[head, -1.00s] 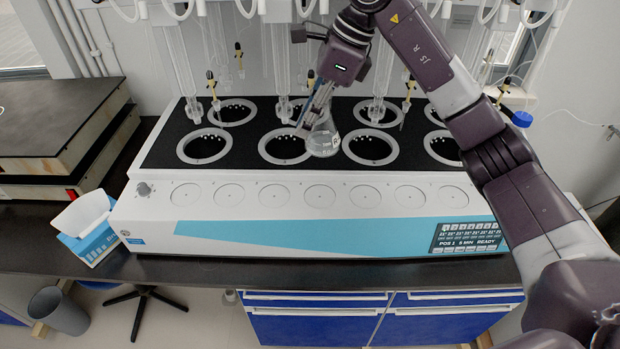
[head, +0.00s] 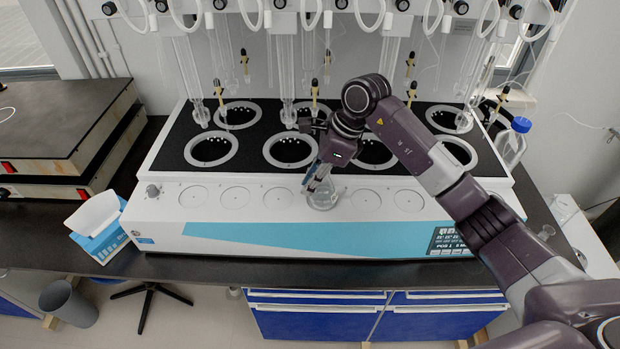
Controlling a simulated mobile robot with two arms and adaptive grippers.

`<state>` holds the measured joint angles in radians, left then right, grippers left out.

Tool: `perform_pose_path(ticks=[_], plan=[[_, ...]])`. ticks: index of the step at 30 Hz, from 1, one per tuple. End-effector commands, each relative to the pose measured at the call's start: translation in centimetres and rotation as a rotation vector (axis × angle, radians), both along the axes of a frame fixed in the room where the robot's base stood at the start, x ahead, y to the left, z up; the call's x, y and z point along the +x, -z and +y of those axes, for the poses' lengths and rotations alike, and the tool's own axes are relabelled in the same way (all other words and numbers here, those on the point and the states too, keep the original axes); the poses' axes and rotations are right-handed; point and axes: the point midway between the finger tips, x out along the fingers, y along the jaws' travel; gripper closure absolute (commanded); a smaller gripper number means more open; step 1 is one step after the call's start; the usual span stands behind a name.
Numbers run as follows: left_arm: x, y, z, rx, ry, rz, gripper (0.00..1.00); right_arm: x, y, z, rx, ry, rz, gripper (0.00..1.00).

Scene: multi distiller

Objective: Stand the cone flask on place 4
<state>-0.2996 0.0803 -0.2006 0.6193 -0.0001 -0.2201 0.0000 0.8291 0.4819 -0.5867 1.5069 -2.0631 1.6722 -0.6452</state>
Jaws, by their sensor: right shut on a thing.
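The clear cone flask (head: 323,198) is in the head view, at the front ledge of the white distiller (head: 165,216). It looks upright and covers the middle of the row of round marked places, where place 4 lies counting from the left. I cannot tell whether its base touches the ledge or is just above it. My right gripper (head: 318,180) reaches down from behind and is shut on the flask's neck. The fingers partly hide the neck. My left gripper is out of view.
Free round places (head: 279,197) lie on both sides of the flask. Behind are heating wells (head: 211,149) in a black deck, with glass tubes (head: 285,70) hanging above. A blue-and-white box (head: 98,232) stands left, and a blue-capped bottle (head: 511,145) right.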

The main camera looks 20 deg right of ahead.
Motion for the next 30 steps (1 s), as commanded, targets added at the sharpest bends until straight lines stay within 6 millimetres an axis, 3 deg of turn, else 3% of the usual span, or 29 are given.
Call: perform_pose_path(ticks=[9, 10, 15, 26, 30], plan=[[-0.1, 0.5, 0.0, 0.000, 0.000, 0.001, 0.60, 0.1, 0.3, 0.0, 0.001, 0.000, -0.004, 1.00], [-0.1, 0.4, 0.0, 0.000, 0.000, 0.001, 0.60, 0.1, 0.2, 0.0, 0.000, 0.000, -0.002, 0.81], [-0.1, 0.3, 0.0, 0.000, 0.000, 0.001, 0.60, 0.1, 0.1, 0.0, 0.000, 0.001, -0.002, 0.65], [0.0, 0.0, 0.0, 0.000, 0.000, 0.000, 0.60, 0.1, -0.4, -0.1, 0.000, 0.001, -0.003, 0.65], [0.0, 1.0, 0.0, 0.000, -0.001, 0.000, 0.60, -0.1, -2.2, -1.0, -0.002, 0.002, -0.008, 0.65]])
